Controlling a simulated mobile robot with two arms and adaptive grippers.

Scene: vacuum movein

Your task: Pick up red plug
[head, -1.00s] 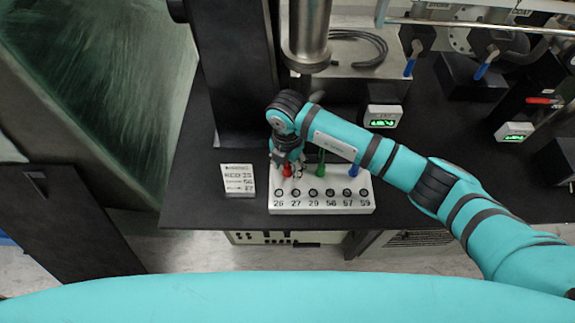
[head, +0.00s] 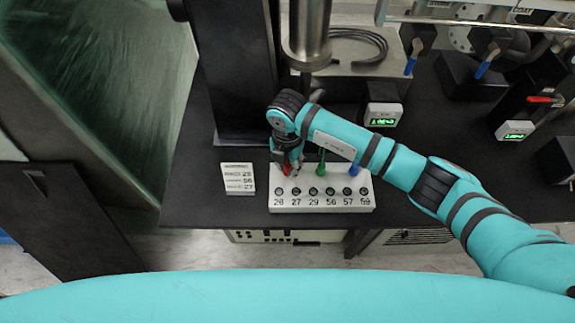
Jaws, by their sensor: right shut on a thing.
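The red plug (head: 287,168) stands at the back left of a white block (head: 322,206) with a row of numbered holes along its front. My right gripper (head: 288,169) reaches down over the back left of the block and is shut on the red plug. The gripper partly hides the plug, and I cannot tell whether the plug's lower end is still in the block. My left gripper is not in view.
A green plug (head: 320,168) and a blue plug (head: 354,168) stand in the block to the right of the red one. A white label card (head: 238,178) lies left of the block. A metal cylinder (head: 307,40) hangs behind my gripper. Black table space is free left and right.

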